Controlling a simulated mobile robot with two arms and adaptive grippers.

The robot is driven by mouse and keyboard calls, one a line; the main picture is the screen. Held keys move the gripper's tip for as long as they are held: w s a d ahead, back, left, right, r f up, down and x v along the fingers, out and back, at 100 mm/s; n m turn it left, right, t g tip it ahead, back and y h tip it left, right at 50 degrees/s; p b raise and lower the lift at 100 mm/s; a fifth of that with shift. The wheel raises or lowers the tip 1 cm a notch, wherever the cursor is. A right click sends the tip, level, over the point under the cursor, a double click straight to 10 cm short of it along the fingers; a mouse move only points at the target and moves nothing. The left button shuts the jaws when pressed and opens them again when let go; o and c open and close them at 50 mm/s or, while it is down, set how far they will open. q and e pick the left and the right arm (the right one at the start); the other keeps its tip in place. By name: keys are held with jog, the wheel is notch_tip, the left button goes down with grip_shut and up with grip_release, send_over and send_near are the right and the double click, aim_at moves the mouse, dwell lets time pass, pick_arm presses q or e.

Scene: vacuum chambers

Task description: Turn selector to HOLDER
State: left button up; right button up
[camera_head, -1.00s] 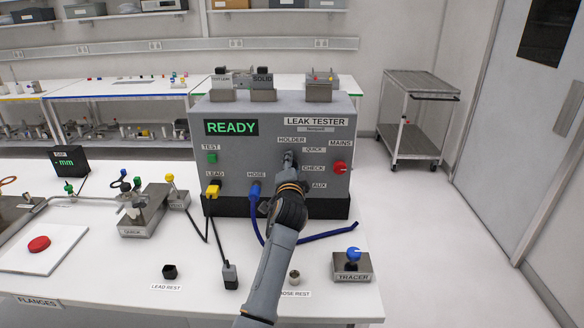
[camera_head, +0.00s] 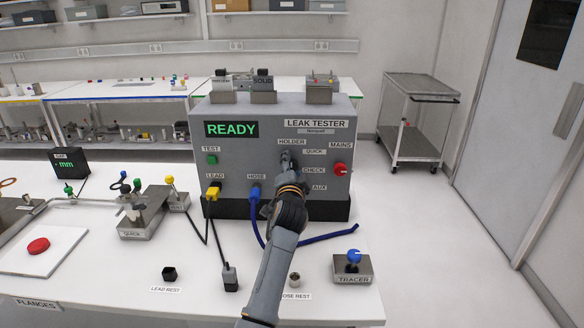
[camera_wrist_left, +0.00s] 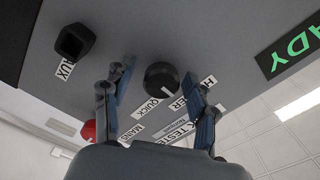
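The leak tester (camera_head: 230,160) is a grey box on the bench with a green READY display. Its selector is a dark round knob (camera_wrist_left: 162,78) in the left wrist view, on the panel near the HOLDER and QUICK labels. My left gripper (camera_head: 287,158) is at the selector, just below the HOLDER label (camera_head: 291,141). In the wrist view its blue-padded fingers (camera_wrist_left: 160,100) are apart, one on each side of the knob, with gaps visible. My right gripper is not in view.
A red MAINS knob (camera_head: 340,169) sits right of the selector. A blue hose (camera_head: 254,192) and a yellow lead plug (camera_head: 212,192) are plugged in at lower left. A green TEST button (camera_head: 212,159) is above. The TRACER block (camera_head: 352,267) stands at the bench's front right.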

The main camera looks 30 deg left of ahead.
pick_arm(q)
jog(key=v, duration=1.2)
jog(key=shift+s, duration=0.1)
